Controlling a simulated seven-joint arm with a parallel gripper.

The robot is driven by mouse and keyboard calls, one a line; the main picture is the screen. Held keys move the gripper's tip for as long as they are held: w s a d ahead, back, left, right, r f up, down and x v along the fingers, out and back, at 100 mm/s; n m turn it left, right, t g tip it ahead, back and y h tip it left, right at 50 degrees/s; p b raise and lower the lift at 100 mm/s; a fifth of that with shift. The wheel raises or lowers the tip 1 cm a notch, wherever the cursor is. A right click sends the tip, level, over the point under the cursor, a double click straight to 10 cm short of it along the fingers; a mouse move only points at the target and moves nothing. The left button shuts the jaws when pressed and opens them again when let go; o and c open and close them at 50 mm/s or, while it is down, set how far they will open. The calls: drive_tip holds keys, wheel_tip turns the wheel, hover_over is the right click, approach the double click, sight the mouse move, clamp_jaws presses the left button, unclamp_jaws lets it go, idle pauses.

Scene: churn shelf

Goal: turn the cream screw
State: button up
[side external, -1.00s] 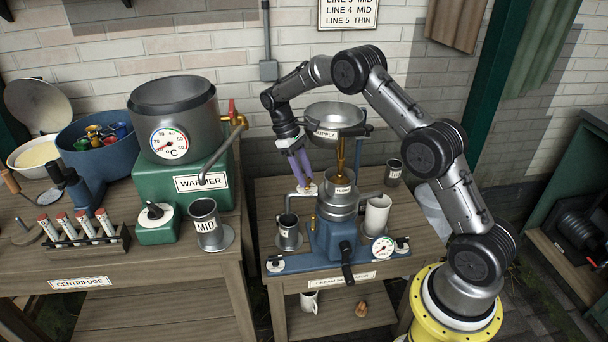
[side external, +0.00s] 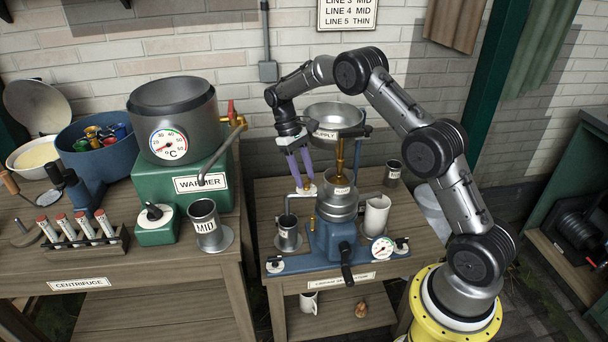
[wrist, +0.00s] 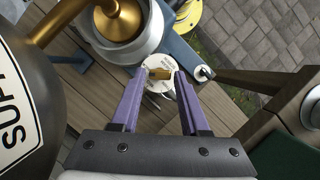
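The cream screw, a small brass piece (wrist: 160,74) over a white lettered disc (wrist: 158,100), shows between my fingertips in the wrist view. My gripper (wrist: 161,75) has its two purple fingers apart, one on each side of the brass piece. In the side view my gripper (side external: 305,188) points down at the left of the separator bowl (side external: 338,202). The screw is mostly hidden by the fingertips there.
The supply bowl (side external: 334,119) stands close to the right of my wrist. A metal cup (side external: 288,234) stands below left of the fingertips, a white cup (side external: 377,216) at right. The blue base (side external: 300,263) carries a gauge (side external: 383,247). The green warmer (side external: 180,180) stands left.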

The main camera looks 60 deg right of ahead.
drive_tip(key=shift+o, duration=1.1)
drive_tip(key=v, duration=1.3)
drive_tip(key=shift+w+r, duration=0.15)
drive_tip(key=shift+r, duration=0.2)
